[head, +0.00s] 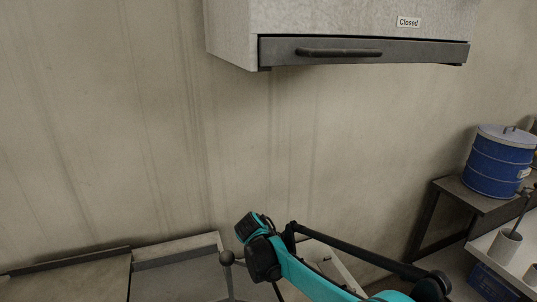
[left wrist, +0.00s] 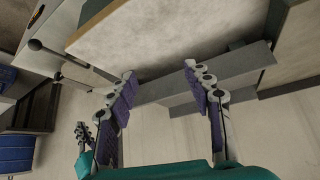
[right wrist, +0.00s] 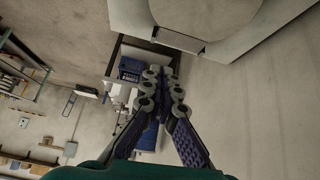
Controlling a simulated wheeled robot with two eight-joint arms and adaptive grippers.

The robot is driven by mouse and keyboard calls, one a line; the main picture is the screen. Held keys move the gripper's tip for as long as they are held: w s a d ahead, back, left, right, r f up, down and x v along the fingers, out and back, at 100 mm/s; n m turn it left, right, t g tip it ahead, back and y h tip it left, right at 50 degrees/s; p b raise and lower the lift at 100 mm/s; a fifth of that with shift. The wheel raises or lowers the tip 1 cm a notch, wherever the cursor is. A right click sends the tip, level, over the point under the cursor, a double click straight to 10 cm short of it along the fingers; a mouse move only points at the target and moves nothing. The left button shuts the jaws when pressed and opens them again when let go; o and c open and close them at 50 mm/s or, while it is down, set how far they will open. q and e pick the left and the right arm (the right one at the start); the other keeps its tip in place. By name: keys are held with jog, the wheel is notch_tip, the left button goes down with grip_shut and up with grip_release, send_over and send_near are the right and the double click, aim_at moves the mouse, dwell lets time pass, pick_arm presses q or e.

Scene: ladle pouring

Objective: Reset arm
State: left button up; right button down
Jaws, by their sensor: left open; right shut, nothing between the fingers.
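My left gripper (left wrist: 160,72) shows in the left wrist view with its two purple-padded fingers spread wide and nothing between them. My right gripper (right wrist: 163,75) shows in the right wrist view with its fingertips together and nothing held. A teal and black arm of mine (head: 300,275) comes in from the lower right of the head view and bends near the lower middle. I cannot make out either gripper's fingers in the head view.
A wall unit (head: 360,15) labelled "Closed", with a dark-handled front, hangs at the top. A blue drum (head: 498,165) stands on a dark stand at right. A grey cylinder (head: 503,245) stands below it. Grey panels (head: 180,265) lie low at left. The wall between is bare.

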jog(key=s+d+r+n+t+y, duration=0.1)
jog(key=s+d+r+n+y, duration=0.15)
jog(key=s, duration=0.25)
jog(key=s+d+r+n+y, duration=0.1)
jog(key=s+d+r+n, duration=0.15)
jog(key=s, duration=0.25)
jog(key=s+d+f+n+t+y, duration=0.1)
jog(key=s+f+n, duration=0.1)
jog(key=s+n, duration=0.2)
jog(key=s+f+n+t+y, duration=0.1)
jog(key=s+n, duration=0.3)
jog(key=s, duration=0.6)
jog(key=shift+d+f+t+y, duration=0.35)
jog(key=shift+t+y, duration=0.35)
jog(key=shift+y, duration=0.05)
jog(key=shift+s, duration=0.1)
